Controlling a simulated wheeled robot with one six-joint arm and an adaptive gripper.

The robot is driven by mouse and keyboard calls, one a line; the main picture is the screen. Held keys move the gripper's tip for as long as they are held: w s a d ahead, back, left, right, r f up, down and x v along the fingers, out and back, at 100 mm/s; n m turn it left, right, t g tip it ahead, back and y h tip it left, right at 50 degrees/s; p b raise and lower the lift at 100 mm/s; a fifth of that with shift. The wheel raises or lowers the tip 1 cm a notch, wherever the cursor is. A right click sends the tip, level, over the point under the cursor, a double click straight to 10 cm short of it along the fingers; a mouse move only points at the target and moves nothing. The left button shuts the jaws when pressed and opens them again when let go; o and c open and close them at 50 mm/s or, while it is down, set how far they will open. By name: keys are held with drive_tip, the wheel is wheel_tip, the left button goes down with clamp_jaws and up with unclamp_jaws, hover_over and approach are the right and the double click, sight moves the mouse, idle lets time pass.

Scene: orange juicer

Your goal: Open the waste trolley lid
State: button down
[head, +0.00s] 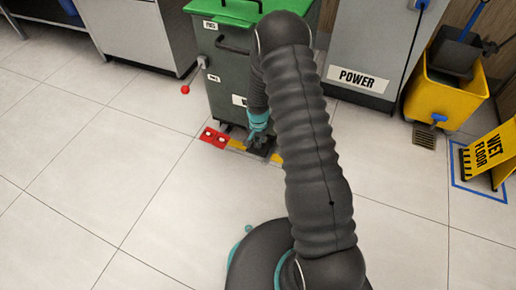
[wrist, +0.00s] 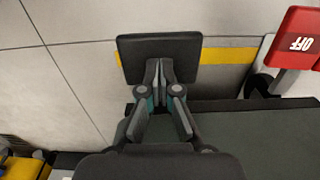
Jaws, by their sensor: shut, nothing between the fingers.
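The dark green waste trolley (head: 228,75) stands at the top middle of the head view, with its brighter green lid (head: 228,13) lying over the top. My arm hides part of the trolley and lid. A black pedal (wrist: 183,48) lies low at the trolley's foot; it also shows in the head view (head: 263,151). My gripper (wrist: 158,70) points down with its fingers together and empty, its tips over the near part of the pedal. I cannot tell whether they touch it. In the head view my gripper (head: 259,137) is low in front of the trolley.
A red pedal (wrist: 297,38) marked OFF lies beside the black one, with a yellow strip (wrist: 225,56) on the floor. A grey POWER cabinet (head: 365,50), yellow mop bucket (head: 445,95) and WET FLOOR sign (head: 490,150) stand right.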

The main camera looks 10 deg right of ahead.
drive_tip(key=shift+f+b, duration=1.35)
drive_tip(key=shift+f, duration=0.65)
drive_tip(key=shift+r, duration=0.2)
drive_tip(key=shift+r+p, duration=2.25)
drive_tip(key=shift+r, duration=1.7)
